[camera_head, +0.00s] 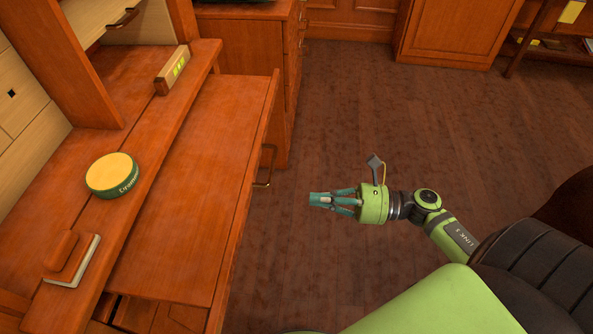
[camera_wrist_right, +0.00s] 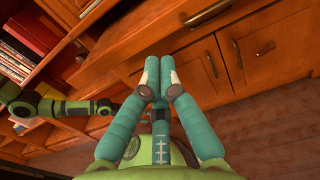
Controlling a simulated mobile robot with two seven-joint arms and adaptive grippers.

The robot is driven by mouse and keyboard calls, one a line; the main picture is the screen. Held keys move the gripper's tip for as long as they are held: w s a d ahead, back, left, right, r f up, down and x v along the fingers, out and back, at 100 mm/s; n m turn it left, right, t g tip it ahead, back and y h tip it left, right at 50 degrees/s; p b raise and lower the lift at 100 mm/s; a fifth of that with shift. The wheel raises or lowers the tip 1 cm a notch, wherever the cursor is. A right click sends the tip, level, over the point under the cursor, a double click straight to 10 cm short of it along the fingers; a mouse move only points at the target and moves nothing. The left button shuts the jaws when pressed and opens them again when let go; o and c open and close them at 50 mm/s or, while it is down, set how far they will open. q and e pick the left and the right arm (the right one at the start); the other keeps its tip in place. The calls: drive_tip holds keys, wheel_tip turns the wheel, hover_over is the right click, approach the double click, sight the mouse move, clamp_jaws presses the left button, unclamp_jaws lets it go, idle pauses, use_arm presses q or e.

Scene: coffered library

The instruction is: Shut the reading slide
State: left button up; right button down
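The reading slide (camera_head: 185,190) is a flat reddish-brown wooden panel drawn out from the desk at the left in the head view. Its outer edge carries a bar handle (camera_head: 266,166). Its top is bare. My right gripper (camera_head: 314,199) is to the right of the handle, apart from it, over the open floor. It points left towards the slide. Its teal fingers are together with nothing between them; in the wrist view the fingertips (camera_wrist_right: 157,78) also meet. My left gripper does not show in the head view.
A round yellow-and-green tin (camera_head: 113,175), a small block with green marks (camera_head: 172,70) and a brown-and-white block (camera_head: 72,258) sit on the desk ledge beside the slide. A cabinet (camera_head: 245,45) stands beyond the slide. The floor (camera_head: 345,110) around the gripper is clear.

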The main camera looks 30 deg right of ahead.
sight(171, 185)
drive_tip(key=p+x, duration=0.1)
drive_tip(key=x, duration=1)
drive_tip(key=shift+w+a+r+p, duration=0.1)
drive_tip(key=shift+w+p, duration=0.05)
drive_tip(key=shift+p, duration=0.25)
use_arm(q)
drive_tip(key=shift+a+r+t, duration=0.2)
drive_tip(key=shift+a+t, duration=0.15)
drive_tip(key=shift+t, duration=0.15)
use_arm(e)
drive_tip(key=shift+w+a, duration=0.35)
drive_tip(key=shift+a, duration=0.15)
drive_tip(key=shift+w+a, duration=0.15)
drive_tip(key=shift+a, duration=0.1)
drive_tip(key=b+x, duration=0.5)
drive_tip(key=x, duration=1.4)
drive_tip(key=shift+w, duration=0.15)
drive_tip(key=shift+w+a, duration=0.15)
drive_tip(key=shift+a, duration=0.1)
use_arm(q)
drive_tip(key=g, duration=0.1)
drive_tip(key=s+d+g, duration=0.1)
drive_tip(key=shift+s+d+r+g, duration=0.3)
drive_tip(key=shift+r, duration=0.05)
use_arm(e)
drive_tip(key=shift+a, duration=0.1)
use_arm(q)
drive_tip(key=shift+b, duration=0.3)
